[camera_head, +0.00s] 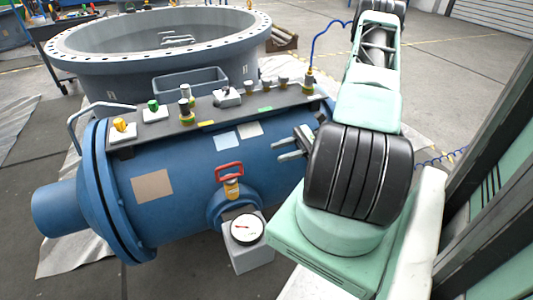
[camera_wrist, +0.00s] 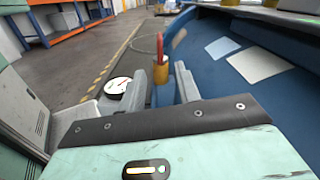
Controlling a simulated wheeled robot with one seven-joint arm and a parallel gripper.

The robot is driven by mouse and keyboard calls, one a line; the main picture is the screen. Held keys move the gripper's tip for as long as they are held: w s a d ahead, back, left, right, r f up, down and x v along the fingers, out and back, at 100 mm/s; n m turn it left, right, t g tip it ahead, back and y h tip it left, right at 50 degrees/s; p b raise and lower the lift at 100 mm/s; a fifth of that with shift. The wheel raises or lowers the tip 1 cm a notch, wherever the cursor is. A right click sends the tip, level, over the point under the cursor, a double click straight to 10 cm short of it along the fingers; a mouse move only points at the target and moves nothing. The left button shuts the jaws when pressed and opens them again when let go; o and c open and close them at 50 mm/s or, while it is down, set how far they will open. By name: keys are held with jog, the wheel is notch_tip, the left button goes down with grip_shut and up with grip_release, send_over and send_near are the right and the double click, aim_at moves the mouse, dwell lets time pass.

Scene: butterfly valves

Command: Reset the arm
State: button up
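My arm reaches in from the right of the head view, bent, with its dark rounded joint in front of the blue tank's right end. My gripper (camera_head: 281,151) points left beside the blue tank (camera_head: 175,185), its two grey fingers apart with nothing between them. In the wrist view my gripper (camera_wrist: 162,84) shows its fingers on both sides of the yellow valve body (camera_wrist: 162,93) with the red handle (camera_wrist: 160,48), which stands beyond them. In the head view the red handle (camera_head: 229,170) is left of and below the fingertips, clear of them.
A white dial gauge (camera_head: 247,229) on a grey block stands below the valve. Several small knobs and switches line the shelf (camera_head: 210,108) on top of the tank. A large grey flanged ring (camera_head: 160,45) stands behind. A green and dark cabinet (camera_head: 490,190) is at the right.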

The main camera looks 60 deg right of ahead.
jog(key=shift+s+d, duration=0.35)
jog(key=shift+d, duration=0.2)
jog(key=w+a+r+n+g+h, duration=0.25)
jog(key=a+n+g, duration=0.25)
jog(key=a, duration=0.3)
jog(key=w+a+r+n+g+h, duration=0.2)
jog(key=a+r+n+g, duration=0.25)
jog(key=a, duration=0.25)
jog(key=w+a+r+n+g+h, duration=0.25)
jog(key=a+n+g, duration=0.25)
jog(key=a, duration=0.3)
jog(key=s+a+r+n+t+h, duration=0.2)
jog(key=s+a+r+n+h, duration=0.15)
jog(key=s+a+n, duration=0.45)
jog(key=s+a+r+n+t+h, duration=0.35)
jog(key=a+n, duration=0.35)
jog(key=a, duration=0.3)
notch_tip(320, 180, up, 26)
jog(key=p, duration=2.6)
jog(key=shift+s+r+g+h, duration=0.2)
jog(key=shift+s+g+h, duration=0.1)
jog(key=shift+s, duration=0.05)
